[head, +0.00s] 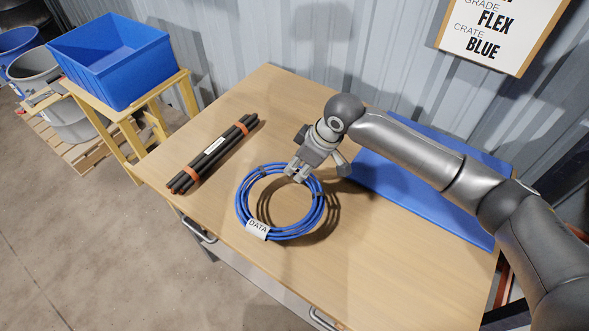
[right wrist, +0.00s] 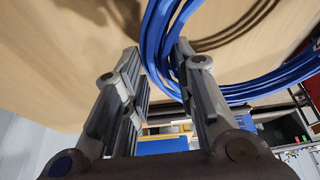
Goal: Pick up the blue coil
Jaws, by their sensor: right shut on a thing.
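The blue coil (head: 242,203) is a ring of several loops with a white tag reading DATA on its near side. My right gripper (head: 297,174) is shut on its far right part, coming down from above. The coil's shadow falls off to its right, so it appears raised a little above the table. In the right wrist view the blue strands (right wrist: 158,40) pass by the tips of my right gripper (right wrist: 158,60); the exact contact is hard to see there. My left gripper is not in view.
The wooden table (head: 220,240) holds a bundle of dark cable pieces (head: 212,155) with orange bands, left of the coil. A blue mat (head: 400,190) lies under my right arm. A blue crate (head: 112,60) stands on a wooden stand at the left. A sign (head: 497,35) reads FLEX, crate BLUE.

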